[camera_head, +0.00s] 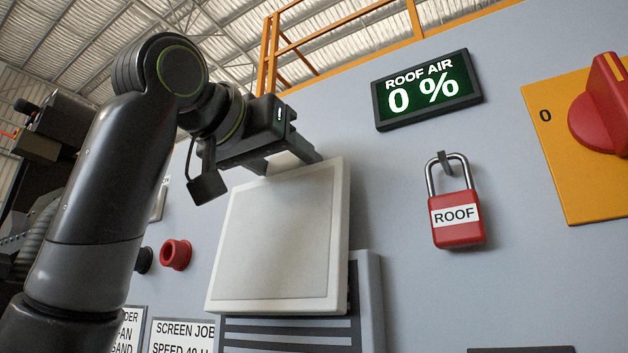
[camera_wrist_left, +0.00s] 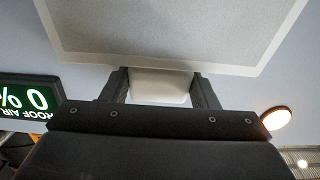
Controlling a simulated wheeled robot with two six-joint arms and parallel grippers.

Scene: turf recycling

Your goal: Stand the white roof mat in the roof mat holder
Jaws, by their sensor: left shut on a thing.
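The white roof mat (camera_head: 280,235) is a square panel with a pale rim and a greyer middle. It hangs slightly tilted in front of the grey panel wall. My left gripper (camera_head: 290,161) is above it, shut on the white tab at its top edge. In the left wrist view, the fingers (camera_wrist_left: 162,88) flank that tab, and the mat (camera_wrist_left: 170,28) spreads beyond them. A grey frame with dark slats (camera_head: 368,305), apparently the roof mat holder, is behind and below the mat. The mat hides much of it, and I cannot tell whether they touch. My right gripper is not in view.
A ROOF AIR display (camera_head: 427,89) reads 0 %. A red padlock (camera_head: 456,215) hangs right of the mat, and a red rotary switch (camera_head: 600,110) is at far right. A red button (camera_head: 175,254) and labels (camera_head: 180,336) are at left.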

